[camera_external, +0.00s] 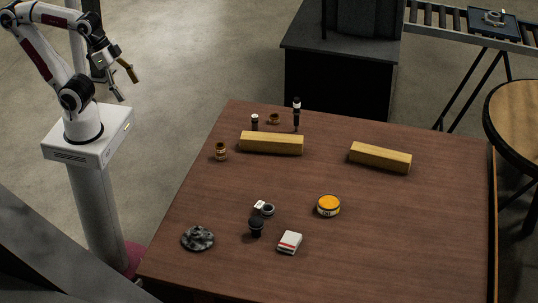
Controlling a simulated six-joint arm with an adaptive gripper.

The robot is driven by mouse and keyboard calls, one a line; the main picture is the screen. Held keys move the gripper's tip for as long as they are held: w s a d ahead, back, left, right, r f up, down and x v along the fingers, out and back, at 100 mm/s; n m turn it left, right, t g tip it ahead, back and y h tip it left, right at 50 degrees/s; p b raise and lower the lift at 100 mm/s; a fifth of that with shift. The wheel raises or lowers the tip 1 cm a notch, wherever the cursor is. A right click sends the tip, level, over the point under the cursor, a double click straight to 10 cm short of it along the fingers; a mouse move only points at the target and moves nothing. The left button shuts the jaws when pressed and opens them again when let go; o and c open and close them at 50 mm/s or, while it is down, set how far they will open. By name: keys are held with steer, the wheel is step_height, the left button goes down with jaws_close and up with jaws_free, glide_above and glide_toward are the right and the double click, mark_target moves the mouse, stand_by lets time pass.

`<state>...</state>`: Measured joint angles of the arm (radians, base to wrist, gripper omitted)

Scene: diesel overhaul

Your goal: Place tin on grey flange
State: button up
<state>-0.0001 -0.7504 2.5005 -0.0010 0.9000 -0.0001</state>
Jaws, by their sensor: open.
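The tin (328,206) is a short round can with an orange-yellow lid and a pale label. It stands upright near the middle of the brown table. The grey flange (197,238) is a mottled grey disc lying flat near the table's front left corner, apart from the tin. My gripper (125,85) is open and empty, in the air left of the table, well away from both.
Two yellow blocks (271,143) (381,157) lie on the brown table (420,225). A black knob-like part (256,227), a small ring (268,210) and a white-red box (289,242) lie between flange and tin. Dark bottles (296,113) stand at the back. The table's right side is clear.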

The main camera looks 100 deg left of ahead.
steer(key=shift+w, duration=0.1)
steer(key=w+a+r+m+t+y, duration=0.15)
steer(key=w+m, duration=0.35)
steer(key=w, duration=0.7)
steer(key=w+a+r+m+t+h, duration=0.1)
steer(key=w+a+r+m, duration=0.2)
steer(key=w, duration=0.8)
steer(key=m+t+h, duration=0.1)
steer(key=m+t, duration=0.4)
steer(key=m, duration=2)
glide_above(323, 199)
steer(key=s+a, duration=0.2)
steer(key=s, duration=0.4)
step_height(323, 199, down, 30)
steer(key=f+m, duration=0.1)
steer(key=f, duration=0.2)
steer(key=f+m+h, duration=0.1)
steer(key=f+m, duration=0.1)
steer(key=f, duration=0.1)
steer(key=w+d+f+m, duration=0.1)
steer(key=f, duration=0.3)
steer(key=shift+w+m+h, duration=0.1)
steer(key=shift+m+h, duration=0.25)
steer(key=shift+m, duration=0.05)
steer(key=shift+w+d+f, duration=0.1)
steer(key=shift+x, duration=1.15)
